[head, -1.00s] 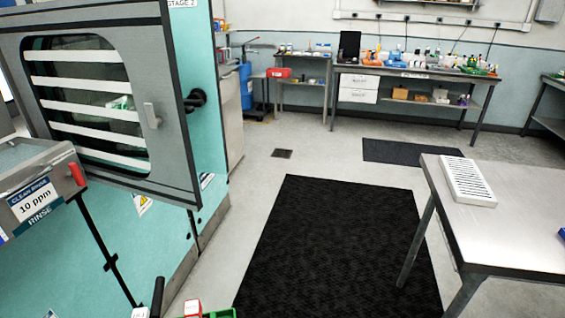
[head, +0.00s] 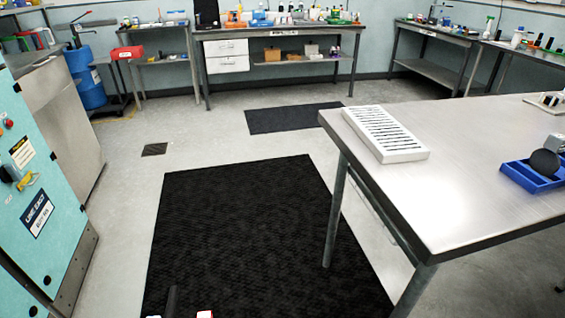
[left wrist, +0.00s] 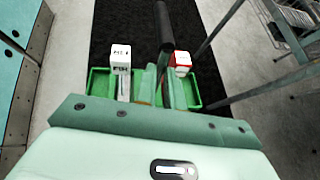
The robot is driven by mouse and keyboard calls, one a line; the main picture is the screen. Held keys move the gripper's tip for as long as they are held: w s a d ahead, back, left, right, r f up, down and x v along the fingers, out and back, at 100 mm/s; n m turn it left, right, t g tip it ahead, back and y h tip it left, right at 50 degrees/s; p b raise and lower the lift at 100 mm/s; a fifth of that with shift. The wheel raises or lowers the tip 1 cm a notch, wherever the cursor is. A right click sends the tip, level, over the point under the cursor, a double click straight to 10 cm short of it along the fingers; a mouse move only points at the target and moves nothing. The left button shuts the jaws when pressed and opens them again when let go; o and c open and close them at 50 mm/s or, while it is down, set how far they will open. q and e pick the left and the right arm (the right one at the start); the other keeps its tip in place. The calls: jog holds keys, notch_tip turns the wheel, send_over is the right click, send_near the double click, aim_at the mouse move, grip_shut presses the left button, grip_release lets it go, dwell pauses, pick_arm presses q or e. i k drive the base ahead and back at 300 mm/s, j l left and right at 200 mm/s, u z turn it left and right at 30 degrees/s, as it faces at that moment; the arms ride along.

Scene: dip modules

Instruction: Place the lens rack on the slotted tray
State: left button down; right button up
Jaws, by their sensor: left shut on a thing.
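The lens rack (left wrist: 101,84) is green, with a white block (left wrist: 121,58), a red-and-white block (left wrist: 181,62) and a dark upright handle (left wrist: 164,25). My left gripper (left wrist: 163,85) is shut on it, in the left wrist view, and holds it up over the black floor mat. In the head view only the dark handle tip and a block show at the bottom edge. The white slotted tray (head: 385,135) lies on the steel table at the right, well apart from the rack. Its slots look empty. My right gripper is not in view.
The steel table (head: 440,205) has a near corner and legs toward me. A blue tray (head: 530,176) with a dark disc is at its right. A black mat (head: 240,230) covers open floor. A teal machine (head: 35,190) stands at left; benches line the back wall.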

aim_at(380, 126)
jog(key=i+j+z, duration=0.1)
jog(key=i, duration=0.35)
jog(key=i+j+z, duration=0.1)
jog(key=i+j, duration=0.15)
jog(key=i, duration=0.15)
